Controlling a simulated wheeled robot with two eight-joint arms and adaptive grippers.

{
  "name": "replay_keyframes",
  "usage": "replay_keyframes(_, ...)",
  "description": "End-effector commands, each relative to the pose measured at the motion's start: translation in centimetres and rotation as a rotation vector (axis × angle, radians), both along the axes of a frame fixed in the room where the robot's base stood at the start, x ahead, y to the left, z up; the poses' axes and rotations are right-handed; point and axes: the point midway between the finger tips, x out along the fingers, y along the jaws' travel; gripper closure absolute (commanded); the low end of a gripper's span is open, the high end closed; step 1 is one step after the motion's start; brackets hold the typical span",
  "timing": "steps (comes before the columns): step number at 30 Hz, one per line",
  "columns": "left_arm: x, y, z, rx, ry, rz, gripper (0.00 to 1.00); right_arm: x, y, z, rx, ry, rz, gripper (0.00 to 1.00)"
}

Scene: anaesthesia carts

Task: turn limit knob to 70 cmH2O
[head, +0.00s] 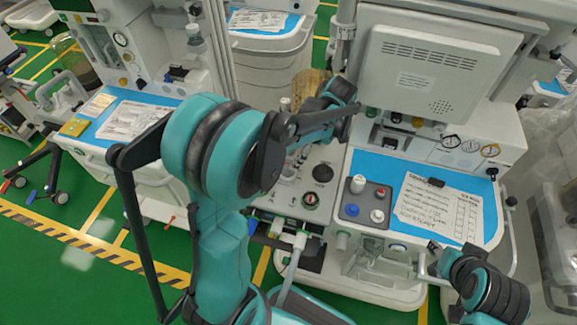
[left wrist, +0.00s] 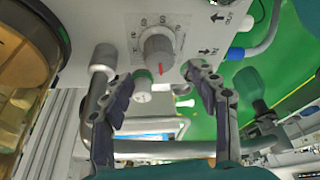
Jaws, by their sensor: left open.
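The limit knob (left wrist: 158,52) shows in the left wrist view as a grey-white ribbed knob with a red mark. It sits on a light panel with a printed scale, too small to read. My left gripper (left wrist: 165,73) is open, its dark fingertips on either side of the knob's lower end. I cannot tell whether they touch it. In the head view, my left gripper (head: 338,100) reaches to the machine's left side, and I cannot make out the knob there. My right gripper (head: 445,258) is at the lower right by the cart's front rail; its jaws are unclear.
An amber canister (left wrist: 30,60) stands close on the left in the wrist view. A grey pipe fitting (left wrist: 102,62) and blue-tipped port (left wrist: 238,53) flank the knob. The cart's blue worktop (head: 400,168) holds a small tray with knobs (head: 350,210) and a paper sheet (head: 440,208).

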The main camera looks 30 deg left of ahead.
Motion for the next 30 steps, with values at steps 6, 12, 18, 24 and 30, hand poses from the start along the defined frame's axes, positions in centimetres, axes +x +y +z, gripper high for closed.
replay_keyframes(6,-0.7,1.3,-3.8,0.000,0.000,0.000,0.40,0.0,0.0,-1.8,0.000,0.000,0.000,0.60)
replay_keyframes(12,-1.0,2.1,-5.7,-0.001,0.000,0.000,0.40,0.0,0.0,-2.6,0.000,0.000,0.000,0.60)
replay_keyframes(18,-1.1,2.2,-5.9,-0.001,-0.001,-0.001,0.40,0.0,0.0,-2.6,0.000,0.000,0.000,0.60)
replay_keyframes(24,-1.1,2.2,-5.9,-0.001,0.000,-0.001,0.59,0.0,0.0,-2.6,0.000,0.000,0.000,0.60)
replay_keyframes(30,-1.1,2.2,-5.9,-0.001,0.000,-0.001,0.90,0.0,0.0,-2.6,0.000,0.000,0.000,0.60)
